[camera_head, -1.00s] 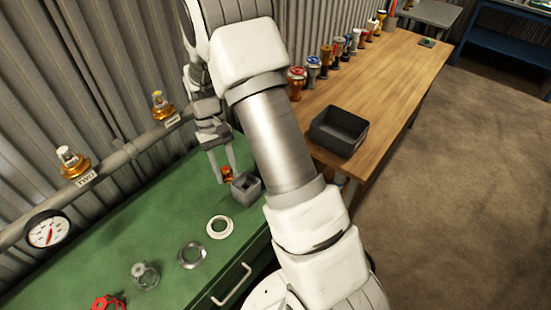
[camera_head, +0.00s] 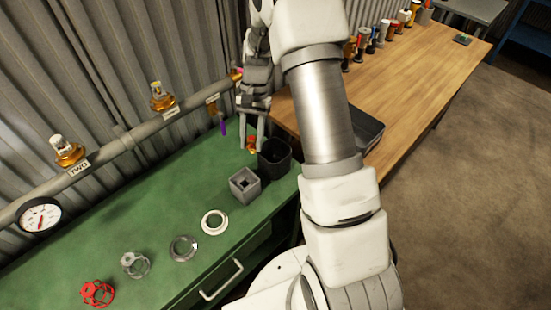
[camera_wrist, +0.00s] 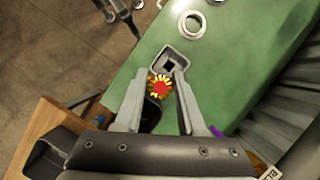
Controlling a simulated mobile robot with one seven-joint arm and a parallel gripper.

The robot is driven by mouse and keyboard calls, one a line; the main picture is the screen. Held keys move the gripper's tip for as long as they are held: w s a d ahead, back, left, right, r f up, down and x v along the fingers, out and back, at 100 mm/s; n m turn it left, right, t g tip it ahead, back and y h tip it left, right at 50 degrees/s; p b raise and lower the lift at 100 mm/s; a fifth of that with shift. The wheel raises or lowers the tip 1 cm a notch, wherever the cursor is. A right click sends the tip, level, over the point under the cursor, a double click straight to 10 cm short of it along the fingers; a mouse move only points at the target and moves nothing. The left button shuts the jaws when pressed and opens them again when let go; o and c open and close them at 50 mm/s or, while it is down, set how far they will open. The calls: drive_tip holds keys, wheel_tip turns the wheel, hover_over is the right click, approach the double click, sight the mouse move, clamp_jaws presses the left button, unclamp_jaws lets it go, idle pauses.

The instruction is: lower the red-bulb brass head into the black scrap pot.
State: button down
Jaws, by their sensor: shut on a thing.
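My gripper (camera_head: 253,149) is shut on the red-bulb brass head (camera_head: 250,141). In the wrist view the brass head (camera_wrist: 159,87) shows its golden toothed rim and red centre between the two fingers. The black scrap pot (camera_head: 275,158) stands on the green bench, just right of the gripper in the head view. In the wrist view the black pot (camera_wrist: 151,112) is partly hidden by the head and the fingers. The head appears to be above the bench at the pot's left side; its exact height is hard to tell.
A grey square block (camera_head: 245,184) with a hole stands beside the pot. A white ring (camera_head: 214,222), a grey ring (camera_head: 183,248) and a red handwheel (camera_head: 97,293) lie along the bench. A pipe (camera_head: 130,140) with brass heads runs behind. A purple item (camera_head: 222,122) hangs near the gripper.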

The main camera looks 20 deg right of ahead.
drive_tip(key=w+d+r+m+t+p, duration=0.1)
drive_tip(key=w+d+r+m+t, duration=0.3)
drive_tip(key=m, duration=0.6)
drive_tip(key=w+d+r+m+t+p, duration=0.1)
drive_tip(key=w+d+m+t, duration=0.15)
drive_tip(key=d+m, duration=0.45)
wheel_tip(320, 180, down, 10)
drive_tip(key=s+a+m+b, duration=0.1)
drive_tip(key=m+b, duration=0.1)
drive_tip(key=b, duration=0.6)
drive_tip(key=shift+a, duration=0.35)
drive_tip(key=shift+w+a+y, duration=0.1)
drive_tip(key=shift+a+y, duration=0.05)
drive_tip(key=shift+y, duration=0.15)
drive_tip(key=shift+w+a, duration=0.15)
drive_tip(key=shift+w, duration=0.05)
drive_tip(key=shift+f, duration=0.2)
drive_tip(key=shift+f+b, duration=3.4)
drive_tip(key=shift+f, duration=1.1)
